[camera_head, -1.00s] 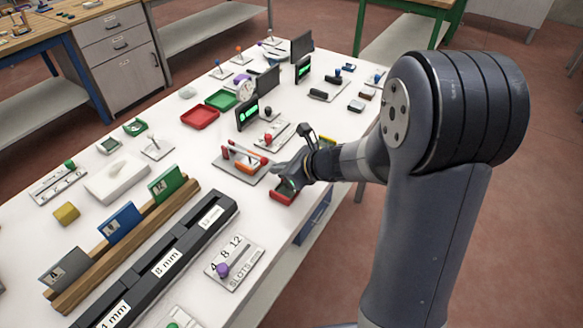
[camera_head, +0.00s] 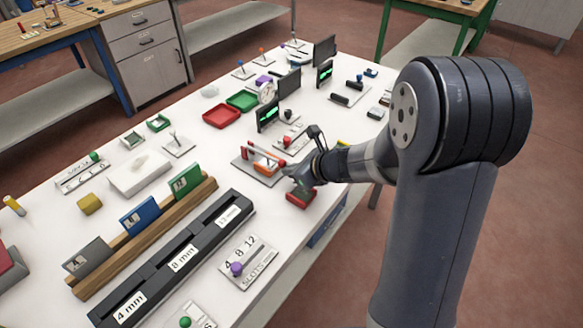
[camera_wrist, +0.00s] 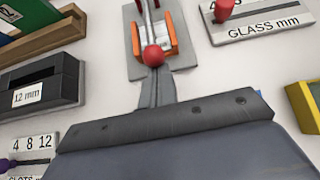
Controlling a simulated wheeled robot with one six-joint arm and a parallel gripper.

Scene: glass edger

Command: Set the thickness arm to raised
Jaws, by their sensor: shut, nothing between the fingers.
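The thickness arm appears to be the pale lever with a red ball knob and an orange bracket (camera_head: 266,168) on a grey plate, mid-table in the head view. In the wrist view its red ball (camera_wrist: 153,55) is at top centre, with the lever running up between the orange sides. How high the lever is tilted is hard to tell. My gripper (camera_head: 290,173) is shut and empty just right of this fixture. In the wrist view the shut fingers (camera_wrist: 153,88) point at the red ball and overlap its lower side; contact cannot be told.
A GLASS mm slider (camera_wrist: 262,27) with a red knob sits right of the fixture. A red block (camera_head: 300,197) lies under my gripper. A black slotted rack (camera_head: 180,262) and a SLOTS slider (camera_head: 248,262) are nearer. A small black screen (camera_head: 268,114) stands behind.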

